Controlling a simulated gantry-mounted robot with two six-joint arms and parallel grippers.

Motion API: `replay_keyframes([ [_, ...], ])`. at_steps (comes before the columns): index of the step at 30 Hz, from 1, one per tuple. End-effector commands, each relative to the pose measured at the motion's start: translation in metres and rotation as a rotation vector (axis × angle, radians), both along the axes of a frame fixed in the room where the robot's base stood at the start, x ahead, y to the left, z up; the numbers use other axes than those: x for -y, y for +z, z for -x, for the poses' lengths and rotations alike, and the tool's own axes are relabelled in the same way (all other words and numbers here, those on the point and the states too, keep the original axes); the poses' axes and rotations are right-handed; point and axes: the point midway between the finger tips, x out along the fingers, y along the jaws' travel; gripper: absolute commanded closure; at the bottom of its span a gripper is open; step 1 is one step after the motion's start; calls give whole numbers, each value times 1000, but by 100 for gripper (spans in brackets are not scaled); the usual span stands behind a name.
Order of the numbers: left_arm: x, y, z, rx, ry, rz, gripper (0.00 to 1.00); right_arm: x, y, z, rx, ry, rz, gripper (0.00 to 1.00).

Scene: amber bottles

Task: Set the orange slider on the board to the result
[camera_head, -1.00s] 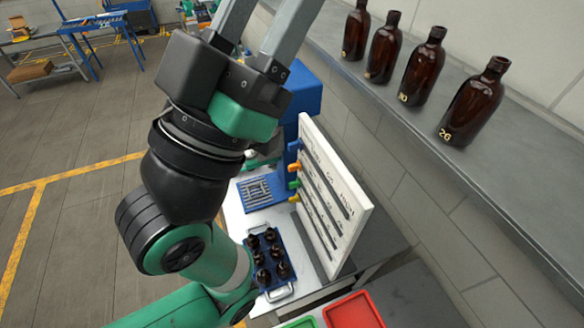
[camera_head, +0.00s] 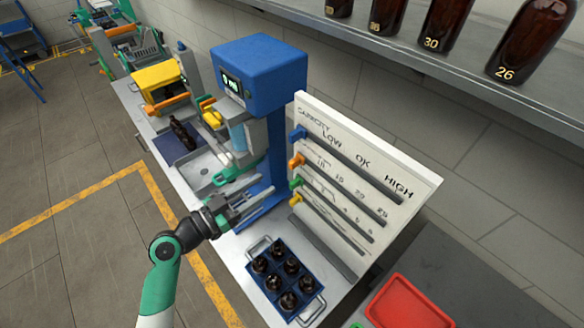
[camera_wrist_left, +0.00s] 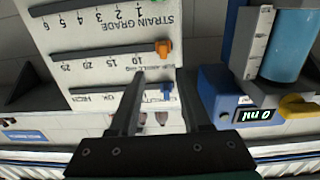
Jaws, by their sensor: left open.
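The white board (camera_head: 412,186) stands upright, with several slotted rows. The orange slider (camera_head: 297,161) sits at the left end of its row, before the 10 of the 10-15-20-25 scale. The blue slider (camera_head: 298,132) is above it, at the left end of the LOW-OK-HIGH row. In the left wrist view the board is upside down, with the orange slider (camera_wrist_left: 163,48) just beyond my left fingertips and the blue slider (camera_wrist_left: 166,90) between the fingers in the picture. My left gripper (camera_head: 258,196) is open and empty, left of the board. My right gripper is not in view.
Green (camera_head: 296,183) and yellow (camera_head: 296,199) sliders sit lower on the board. A blue tray (camera_head: 314,277) of bottles stands in front. A blue machine (camera_head: 262,75) with a display stands behind. A red tray (camera_head: 408,302) is at right. Numbered bottles (camera_head: 447,25) stand on a shelf.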

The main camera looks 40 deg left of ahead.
Motion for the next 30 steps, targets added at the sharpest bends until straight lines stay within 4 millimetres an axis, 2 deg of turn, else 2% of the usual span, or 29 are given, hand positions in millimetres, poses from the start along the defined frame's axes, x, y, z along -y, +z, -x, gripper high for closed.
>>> replay_keyframes([
  [2, -8, -2, 2, 1, 18, -1, 52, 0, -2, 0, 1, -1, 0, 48],
  [8, -6, 1, -8, 2, 15, -1, 52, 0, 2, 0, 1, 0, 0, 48],
  [11, -4, 3, -24, 1, 13, -2, 52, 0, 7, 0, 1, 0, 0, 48],
  [21, 2, 2, -96, 2, 13, -2, 52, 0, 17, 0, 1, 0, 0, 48],
  [25, 3, 1, -111, 1, 14, -3, 52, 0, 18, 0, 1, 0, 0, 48],
  [30, 3, 0, -115, 2, 16, -3, 52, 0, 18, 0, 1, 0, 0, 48],
])
